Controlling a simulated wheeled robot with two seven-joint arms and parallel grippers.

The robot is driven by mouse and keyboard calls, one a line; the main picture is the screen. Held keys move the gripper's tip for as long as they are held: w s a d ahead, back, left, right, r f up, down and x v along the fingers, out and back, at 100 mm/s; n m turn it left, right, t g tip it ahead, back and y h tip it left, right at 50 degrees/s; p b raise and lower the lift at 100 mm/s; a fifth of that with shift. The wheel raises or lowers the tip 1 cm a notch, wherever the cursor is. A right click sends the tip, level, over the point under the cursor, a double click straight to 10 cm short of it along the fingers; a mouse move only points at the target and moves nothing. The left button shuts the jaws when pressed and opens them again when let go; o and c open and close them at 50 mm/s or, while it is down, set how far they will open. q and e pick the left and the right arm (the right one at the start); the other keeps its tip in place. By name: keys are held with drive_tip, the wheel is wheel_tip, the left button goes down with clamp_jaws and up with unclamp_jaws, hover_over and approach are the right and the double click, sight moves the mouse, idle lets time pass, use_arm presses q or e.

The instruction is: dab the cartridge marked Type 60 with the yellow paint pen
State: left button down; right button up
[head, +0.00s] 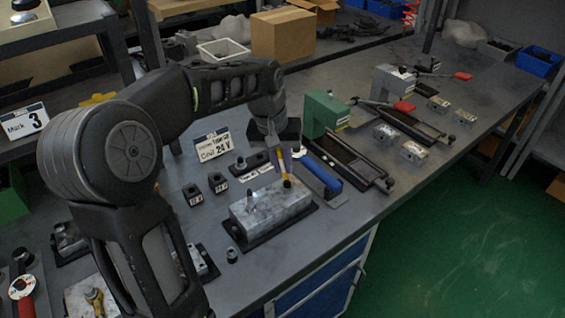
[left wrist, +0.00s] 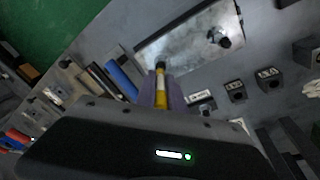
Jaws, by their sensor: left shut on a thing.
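My left gripper (head: 278,150) is shut on the yellow paint pen (head: 285,168), which points down over the near-right end of a grey metal valve block (head: 268,210). In the left wrist view, the gripper (left wrist: 161,92) holds the pen (left wrist: 161,84) between purple-grey fingers, over the edge of the block (left wrist: 185,45). A dark piece (head: 287,183) is at the pen's lower end; I cannot tell whether it is the tip or a cartridge. A black cartridge (head: 250,194) stands at the block's other end. I cannot read a Type 60 marking. My right gripper is not in view.
Small black labelled coils (head: 218,183) stand left of the block, near a Coil 24 V sign (head: 213,146). A blue-handled tool (head: 322,173) lies close right of the pen. A green fixture (head: 322,112) stands behind it. The bench's front edge is near the block.

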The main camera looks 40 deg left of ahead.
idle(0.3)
use_arm(q)
drive_tip(key=p+v, duration=0.2)
drive_tip(key=w+p+v, duration=0.1)
drive_tip(key=p+v, duration=0.2)
drive_tip(key=v, duration=0.2)
drive_tip(key=shift+w+d+p, duration=0.15)
drive_tip(key=shift+d+p, duration=0.1)
drive_tip(key=shift+p, duration=0.15)
idle(0.4)
